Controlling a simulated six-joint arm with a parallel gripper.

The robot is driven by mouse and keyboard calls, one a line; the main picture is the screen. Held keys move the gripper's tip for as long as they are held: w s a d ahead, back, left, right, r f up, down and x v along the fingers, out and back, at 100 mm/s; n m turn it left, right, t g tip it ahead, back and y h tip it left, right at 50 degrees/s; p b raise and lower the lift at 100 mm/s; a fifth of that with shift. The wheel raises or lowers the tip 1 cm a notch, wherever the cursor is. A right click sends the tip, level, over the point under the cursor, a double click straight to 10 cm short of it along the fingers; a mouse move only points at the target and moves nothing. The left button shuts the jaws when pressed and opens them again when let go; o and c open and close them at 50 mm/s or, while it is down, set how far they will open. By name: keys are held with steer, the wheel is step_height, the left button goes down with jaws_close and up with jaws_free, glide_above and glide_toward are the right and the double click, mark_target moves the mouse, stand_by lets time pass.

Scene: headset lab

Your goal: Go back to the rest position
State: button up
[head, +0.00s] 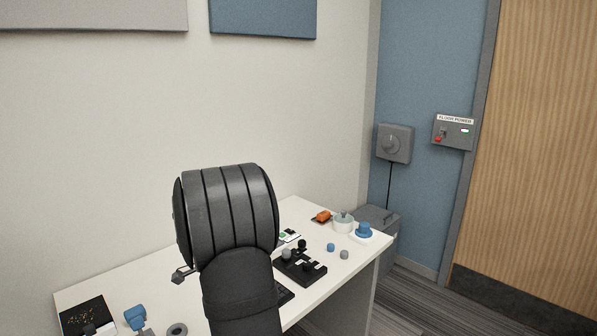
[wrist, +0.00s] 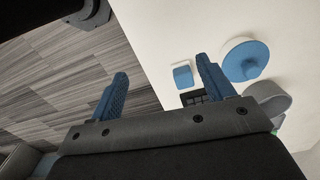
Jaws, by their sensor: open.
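My gripper (wrist: 161,88) shows in the wrist view as two blue fingers spread wide apart with nothing between them. It points past the edge of a white surface (wrist: 165,25), with the left finger over grey striped carpet (wrist: 60,80) and the right finger over the white surface. In the head view my dark arm rises in front of the white desk (head: 240,258) and hides its middle. My fingers cannot be made out there.
The head view's desk holds a black board (head: 300,266), a pale pot (head: 343,224), a blue disc (head: 364,230), an orange block (head: 323,216) and, at left, a black tray (head: 85,312). The wrist view shows a blue round thing (wrist: 245,58) and a small blue block (wrist: 183,76) near the right finger.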

steer(key=w+d+f+m, duration=0.1)
steer(key=w+d+m, duration=0.2)
steer(key=d+m, duration=0.2)
steer(key=shift+w+d+f+m, duration=0.15)
steer(key=shift+w+d+m, duration=0.2)
steer(key=shift+m, duration=0.85)
